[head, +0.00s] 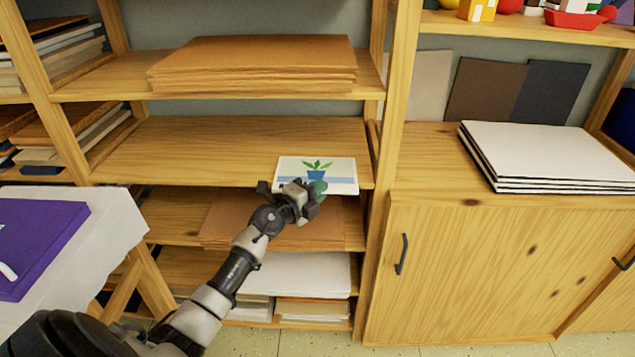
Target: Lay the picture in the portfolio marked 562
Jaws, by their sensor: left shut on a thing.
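The picture (318,168) is a small white sheet with a green plant in a blue pot. It is at the front right of the middle wooden shelf (220,140). My left gripper (311,190) is shut on its near edge. I cannot tell whether the picture rests on the shelf or is just above it. A purple flat case (38,245), perhaps a portfolio, lies at the far left, cut off by the frame. Part of a white mark shows on it, but no number can be read. My right gripper is out of view.
The purple case lies on a white-topped table (118,215). Brown boards (255,60) fill the shelf above; brown and white sheets fill the shelves below. A cabinet at right carries a stack of white boards (550,150). The middle shelf is otherwise clear.

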